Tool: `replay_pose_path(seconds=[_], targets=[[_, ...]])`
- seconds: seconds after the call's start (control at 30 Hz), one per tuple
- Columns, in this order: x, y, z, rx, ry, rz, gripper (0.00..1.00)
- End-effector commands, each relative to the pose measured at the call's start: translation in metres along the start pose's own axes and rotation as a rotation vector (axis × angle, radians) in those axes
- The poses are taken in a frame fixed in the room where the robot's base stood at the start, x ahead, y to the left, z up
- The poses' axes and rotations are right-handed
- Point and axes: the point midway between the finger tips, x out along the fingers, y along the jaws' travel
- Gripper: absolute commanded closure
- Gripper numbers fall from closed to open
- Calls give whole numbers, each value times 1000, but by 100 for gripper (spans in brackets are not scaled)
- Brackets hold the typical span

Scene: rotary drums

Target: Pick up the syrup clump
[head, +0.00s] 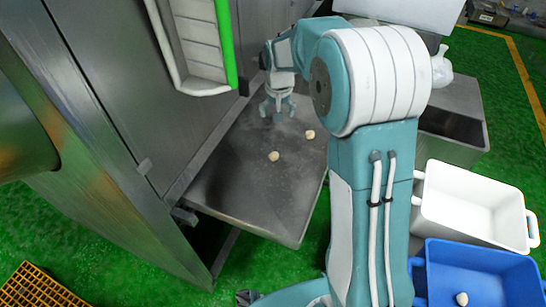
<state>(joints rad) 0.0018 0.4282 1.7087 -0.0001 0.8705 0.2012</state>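Two small cream-coloured lumps that look like syrup clumps lie on a grey metal shelf (235,195): one clump (273,156) nearer to me, the other clump (310,134) further right. My gripper (278,113) points down over the far part of the shelf, beyond both clumps in the picture. Its fingers look spread, and I see no clump held in it. The exact gap between fingertips and shelf is hard to tell.
A blue bin (428,285) at lower right holds another pale lump (462,299). A white bin (470,172) stands behind it. A tall metal machine wall (110,60) borders the shelf on the left. Green floor (110,250) surrounds, with an orange grate (40,288) at lower left.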

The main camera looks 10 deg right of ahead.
Motion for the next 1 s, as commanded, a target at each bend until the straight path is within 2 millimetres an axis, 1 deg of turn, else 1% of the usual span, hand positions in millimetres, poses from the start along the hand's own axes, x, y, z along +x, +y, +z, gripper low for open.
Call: replay_pose_path(seconds=[0.03,0.17,0.2,0.4,0.5,0.6,0.77,0.87,1.0], targets=[[16,-1,-6,6,-16,3,9],[53,-3,-20,26,-49,10,9],[65,-4,-24,31,-58,12,9],[125,-7,-37,59,-105,25,9],[147,-8,-40,68,-120,29,9],[160,-8,-41,74,-128,31,9],[170,-8,-41,77,-131,32,9],[182,-7,-39,77,-133,32,9],[206,-7,-35,76,-134,33,9]])
